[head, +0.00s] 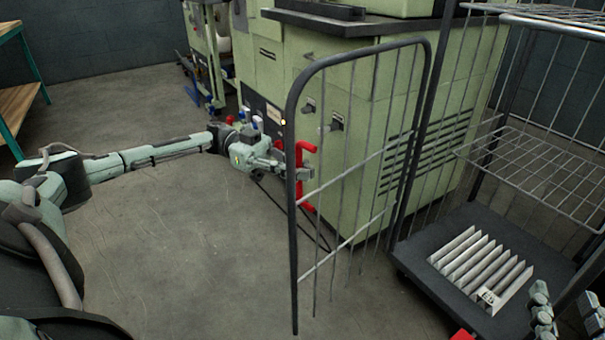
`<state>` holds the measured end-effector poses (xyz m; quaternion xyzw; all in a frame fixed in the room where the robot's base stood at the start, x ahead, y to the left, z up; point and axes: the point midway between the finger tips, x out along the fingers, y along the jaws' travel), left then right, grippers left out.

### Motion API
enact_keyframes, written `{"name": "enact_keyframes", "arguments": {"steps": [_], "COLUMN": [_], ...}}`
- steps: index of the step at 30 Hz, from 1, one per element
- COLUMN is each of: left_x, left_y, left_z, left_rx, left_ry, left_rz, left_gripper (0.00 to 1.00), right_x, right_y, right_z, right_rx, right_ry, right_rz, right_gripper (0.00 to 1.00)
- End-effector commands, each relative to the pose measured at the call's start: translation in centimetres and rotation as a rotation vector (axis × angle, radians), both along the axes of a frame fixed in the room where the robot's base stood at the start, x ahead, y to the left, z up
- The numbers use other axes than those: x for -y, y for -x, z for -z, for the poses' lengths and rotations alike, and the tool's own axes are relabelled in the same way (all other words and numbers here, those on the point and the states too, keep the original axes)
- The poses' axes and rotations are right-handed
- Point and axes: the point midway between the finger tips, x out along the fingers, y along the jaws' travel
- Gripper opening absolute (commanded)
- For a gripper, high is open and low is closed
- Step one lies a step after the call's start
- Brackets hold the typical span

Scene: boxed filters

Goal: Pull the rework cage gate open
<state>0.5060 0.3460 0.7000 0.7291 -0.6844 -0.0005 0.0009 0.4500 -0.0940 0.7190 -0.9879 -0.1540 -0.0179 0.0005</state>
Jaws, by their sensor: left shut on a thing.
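The rework cage gate (291,230) is a dark tubular frame with thin wire bars. It stands swung out to the left of the cage (420,150), at an angle to it, and the cage front beside it is uncovered. A red upright handle (299,153) sits on the gate's free edge. My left gripper (300,173) is shut on this handle, with the arm stretched in from the left. My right gripper (566,312) is at the bottom right corner, its fingers apart and empty, in front of the cage base.
Several white pleated filters (480,262) lie on the dark cage base (425,262), under a wire shelf (540,175). A green machine (350,190) stands close behind the gate. A wooden bench (18,100) is at the far left. The floor (200,260) left of the gate is clear.

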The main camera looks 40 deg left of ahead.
Motion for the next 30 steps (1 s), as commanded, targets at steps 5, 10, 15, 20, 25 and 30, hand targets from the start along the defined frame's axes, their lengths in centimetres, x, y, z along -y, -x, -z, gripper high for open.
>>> {"name": "enact_keyframes", "arguments": {"steps": [5,10,15,20,25,30], "left_x": [-0.1,-0.09,-0.09,-0.08,-0.08,-1.02], "left_y": [0.02,0.03,0.03,0.01,-0.01,-0.03], "left_z": [0.05,0.05,0.05,0.03,0.01,0.02], "left_rx": [-0.003,-0.003,-0.002,-0.001,-0.001,0.0], "left_ry": [-0.001,-0.001,-0.001,-0.001,-0.001,-0.001], "left_rz": [0.002,0.002,0.002,0.001,0.001,-0.001], "left_gripper": [0.0,0.0,0.2,0.32,0.32,0.32], "right_x": [-0.06,-0.07,-0.07,-0.08,-0.05,0.02], "right_y": [0.02,0.03,0.03,0.02,0.01,0.0], "right_z": [-0.19,-0.21,-0.22,-0.22,-0.16,-0.04], "right_rx": [0.007,0.007,0.008,0.007,0.005,0.003], "right_ry": [-0.003,-0.003,-0.004,-0.003,-0.003,-0.001], "right_rz": [-0.001,-0.002,-0.002,-0.002,-0.001,0.001], "right_gripper": [0.4,0.4,0.4,0.4,0.4,0.4]}}
